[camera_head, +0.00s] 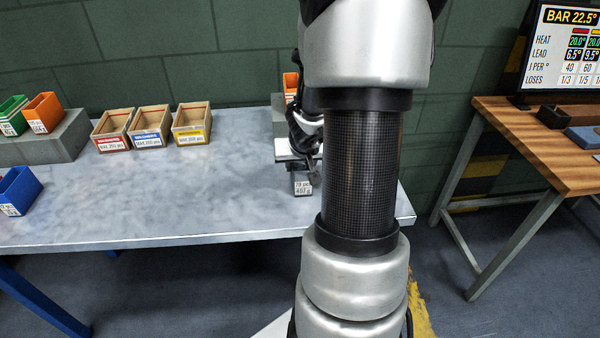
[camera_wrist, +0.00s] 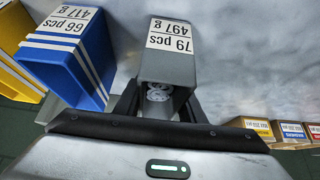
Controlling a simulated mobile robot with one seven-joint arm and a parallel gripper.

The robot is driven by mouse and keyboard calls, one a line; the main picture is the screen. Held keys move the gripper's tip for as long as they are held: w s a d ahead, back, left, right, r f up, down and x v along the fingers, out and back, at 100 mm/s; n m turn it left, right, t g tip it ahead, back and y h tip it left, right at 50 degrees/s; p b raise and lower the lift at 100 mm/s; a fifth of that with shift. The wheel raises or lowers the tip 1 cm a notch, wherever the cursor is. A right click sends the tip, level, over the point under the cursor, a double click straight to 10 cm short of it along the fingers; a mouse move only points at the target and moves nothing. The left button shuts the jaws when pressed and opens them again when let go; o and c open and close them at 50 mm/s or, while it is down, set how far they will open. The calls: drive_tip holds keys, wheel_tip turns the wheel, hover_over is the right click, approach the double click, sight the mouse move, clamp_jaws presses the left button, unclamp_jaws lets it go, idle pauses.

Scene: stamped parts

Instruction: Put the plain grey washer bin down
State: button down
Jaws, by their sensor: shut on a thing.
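The plain grey washer bin (camera_wrist: 168,66) has a white label reading 79 pcs, 497 g. In the wrist view several washers show inside its near end. My gripper (camera_wrist: 160,103) is shut on this bin, with a dark finger at each side of its near end. In the head view the bin (camera_head: 302,187) shows low beside my arm, over the grey table (camera_head: 200,210) near its front edge. I cannot tell whether its base touches the table. My arm hides much of the gripper and the area behind it.
A blue bin with white stripes (camera_wrist: 72,58) stands left of the held bin in the wrist view, beside a yellow bin (camera_wrist: 14,45). Three wooden boxes (camera_head: 147,138) stand at the table's back. A grey riser (camera_head: 60,145) holds green and orange bins. The table's middle is clear.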

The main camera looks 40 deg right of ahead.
drive_tip(key=shift+f, duration=0.15)
drive_tip(key=c, duration=1.2)
unclamp_jaws()
drive_tip(key=shift+f, duration=0.1)
drive_tip(key=shift+o, duration=0.2)
drive_tip(key=shift+r+p, duration=0.35)
drive_tip(key=shift+r, duration=0.1)
drive_tip(key=p+v, duration=0.7)
drive_tip(key=v, duration=0.4)
drive_tip(key=shift+s+a+r, duration=0.15)
drive_tip(key=shift+s, duration=0.1)
